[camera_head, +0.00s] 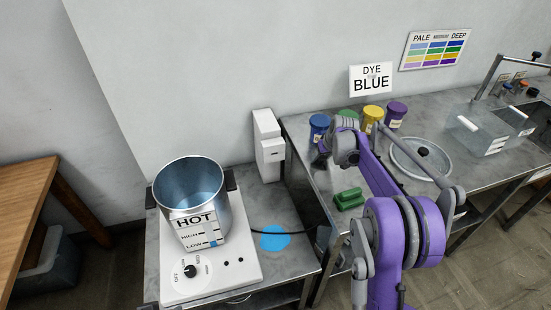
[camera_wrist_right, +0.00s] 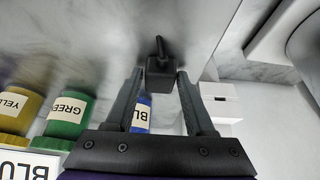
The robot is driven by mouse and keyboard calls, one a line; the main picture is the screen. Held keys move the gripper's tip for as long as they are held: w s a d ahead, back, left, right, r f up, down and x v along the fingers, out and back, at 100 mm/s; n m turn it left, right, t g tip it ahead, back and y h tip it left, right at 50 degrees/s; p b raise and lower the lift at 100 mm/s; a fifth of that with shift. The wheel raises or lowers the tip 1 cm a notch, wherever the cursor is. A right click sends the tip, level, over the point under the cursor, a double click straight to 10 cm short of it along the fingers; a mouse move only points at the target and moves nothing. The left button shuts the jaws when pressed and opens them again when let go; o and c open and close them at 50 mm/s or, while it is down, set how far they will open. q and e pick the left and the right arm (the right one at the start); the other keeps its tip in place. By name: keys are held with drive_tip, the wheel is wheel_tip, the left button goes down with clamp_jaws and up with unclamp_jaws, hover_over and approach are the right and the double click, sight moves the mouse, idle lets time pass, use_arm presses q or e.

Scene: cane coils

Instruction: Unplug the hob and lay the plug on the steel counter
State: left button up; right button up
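The hob (camera_head: 208,268) is a white unit with a dial, on the left counter (camera_head: 240,205). Its black cable (camera_head: 300,233) runs right across the gap. The black plug (camera_wrist_right: 160,76) is between my right fingertips in the right wrist view, with no gap I can make out, over the steel counter (camera_wrist_right: 100,30). A short dark stub sticks out of it. My right gripper (camera_head: 323,152) is at the left end of the steel counter (camera_head: 435,185), by the blue jar (camera_head: 319,127), apart from the white socket box (camera_head: 269,150). Whether the plug touches the counter is unclear. My left gripper is out of view.
A steel pot (camera_head: 190,190) marked HOT stands on the hob. A blue puddle (camera_head: 274,239) lies right of it. Green (camera_head: 348,115), yellow (camera_head: 372,117) and purple (camera_head: 396,113) jars line the wall. A green block (camera_head: 349,199) and a round basin (camera_head: 420,157) occupy the steel counter.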

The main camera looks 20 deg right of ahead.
drive_tip(key=o, duration=0.3)
drive_tip(key=v, duration=1)
drive_tip(key=s+a+r, duration=0.3)
drive_tip(key=s+a, duration=0.5)
drive_tip(key=s, duration=0.2)
drive_tip(key=s+a+f, duration=0.3)
drive_tip(key=s, duration=0.5)
drive_tip(key=s+a+f, duration=0.2)
drive_tip(key=s+a, duration=0.1)
drive_tip(key=s, duration=0.6)
drive_tip(key=s+a+f, duration=0.3)
drive_tip(key=s, duration=0.5)
drive_tip(key=shift+s+f+p, duration=0.2)
drive_tip(key=shift+f+p, duration=0.15)
drive_tip(key=shift+p, duration=0.1)
